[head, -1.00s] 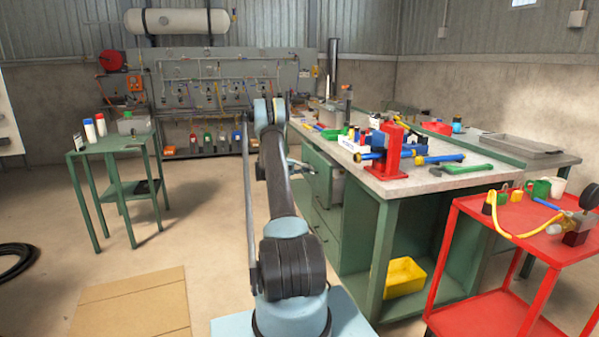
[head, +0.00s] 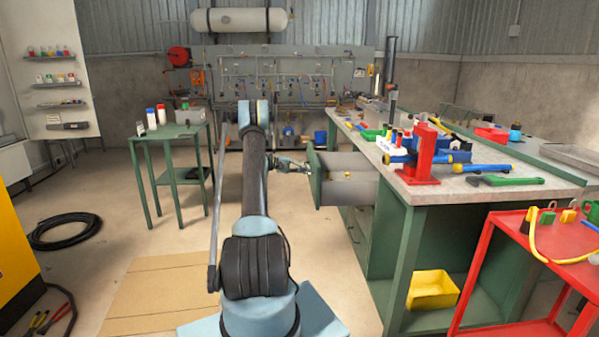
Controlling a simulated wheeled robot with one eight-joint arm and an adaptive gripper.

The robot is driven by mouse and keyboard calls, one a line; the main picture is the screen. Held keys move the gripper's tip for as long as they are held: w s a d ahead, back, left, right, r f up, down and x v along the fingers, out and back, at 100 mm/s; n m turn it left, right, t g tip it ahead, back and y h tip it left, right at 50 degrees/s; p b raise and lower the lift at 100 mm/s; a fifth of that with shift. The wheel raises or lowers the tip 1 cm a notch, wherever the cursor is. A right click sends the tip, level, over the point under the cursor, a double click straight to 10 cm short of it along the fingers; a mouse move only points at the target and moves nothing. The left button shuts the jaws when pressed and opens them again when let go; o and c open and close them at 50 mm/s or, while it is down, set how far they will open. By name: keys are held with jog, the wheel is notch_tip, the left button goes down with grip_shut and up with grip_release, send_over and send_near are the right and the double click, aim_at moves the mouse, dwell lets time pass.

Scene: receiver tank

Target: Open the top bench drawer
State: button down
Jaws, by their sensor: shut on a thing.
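The top bench drawer (head: 347,192) stands pulled out to the left from the green workbench (head: 408,255). Its green front panel (head: 315,182) faces left and its grey side faces me. A small yellow item shows inside it. My gripper (head: 303,168) is at the outer face of the front panel, shut on the drawer's handle. The handle itself is mostly hidden by the fingers. The lower drawers (head: 358,228) below are in shadow and look closed.
A red vise (head: 423,155) and tools lie on the bench top. A red cart (head: 535,262) stands at the front right. A green side table (head: 177,140) is at the left. Cardboard (head: 155,290) and a black hose coil (head: 65,231) lie on the floor.

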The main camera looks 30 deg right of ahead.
jog(key=shift+w+a+f, duration=0.1)
jog(key=shift+w+a, duration=0.05)
jog(key=shift+a, duration=0.25)
jog(key=c, duration=2)
grip_release()
jog(key=v, duration=1.2)
